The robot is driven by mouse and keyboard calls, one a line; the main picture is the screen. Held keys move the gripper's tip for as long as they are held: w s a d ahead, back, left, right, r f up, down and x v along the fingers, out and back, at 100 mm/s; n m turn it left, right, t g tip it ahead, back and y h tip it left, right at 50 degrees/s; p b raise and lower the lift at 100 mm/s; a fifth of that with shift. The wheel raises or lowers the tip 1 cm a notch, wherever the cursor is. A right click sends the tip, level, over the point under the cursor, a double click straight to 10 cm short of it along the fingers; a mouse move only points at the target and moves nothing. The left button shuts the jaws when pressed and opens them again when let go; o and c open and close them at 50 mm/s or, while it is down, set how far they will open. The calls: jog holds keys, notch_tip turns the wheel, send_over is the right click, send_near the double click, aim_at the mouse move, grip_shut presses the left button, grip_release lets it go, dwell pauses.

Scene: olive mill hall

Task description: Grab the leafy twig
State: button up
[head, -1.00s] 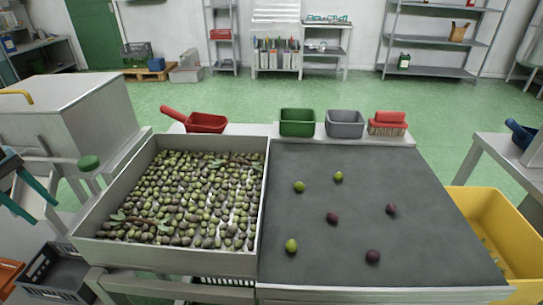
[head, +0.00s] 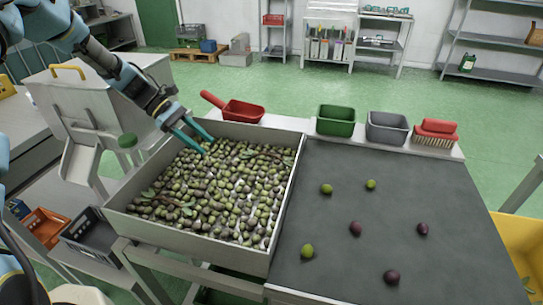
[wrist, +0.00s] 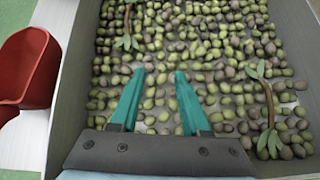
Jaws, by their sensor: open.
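Two leafy twigs lie among green and dark olives in a grey tray (head: 200,252). One twig (wrist: 268,103) with green leaves at both ends lies right of my gripper in the wrist view; it shows at the tray's front left in the head view (head: 160,202). The other twig (wrist: 127,22) lies at the upper left of the wrist view, toward the tray's back right. My gripper (head: 207,145) has teal fingers, open and empty, over the tray's back left part. Only olives show between the fingers in the wrist view (wrist: 158,75).
A red scoop (head: 243,111) lies behind the tray. Green (head: 336,121) and grey (head: 387,128) bins and a red brush (head: 437,132) stand behind the dark sorting surface (head: 330,235), which holds several loose olives. A hopper machine (head: 110,95) stands left, a yellow crate (head: 515,235) right.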

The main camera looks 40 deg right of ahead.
aim_at(263, 153)
jog(key=d+g, duration=0.1)
jog(key=d, duration=0.2)
jog(key=s+d+n+g+h, duration=0.1)
jog(key=d, duration=0.1)
jog(key=s+d+f+g, duration=0.1)
jog(key=d, duration=0.2)
jog(key=shift+d+n+h, duration=0.3)
jog(key=shift+d+h, duration=0.05)
jog(key=shift+h, duration=0.05)
jog(key=shift+s+d+p, duration=0.25)
jog(key=shift+d+p, duration=0.05)
jog(key=p+x, duration=0.2)
jog(key=x, duration=0.4)
jog(key=shift+s+a, duration=0.1)
jog(key=p+x, duration=0.2)
jog(key=x, duration=0.1)
jog(key=shift+s+f, duration=0.2)
jog(key=shift+f, duration=0.05)
jog(key=shift+s+d+f, duration=0.2)
jog(key=shift+f, duration=0.05)
grip_shut()
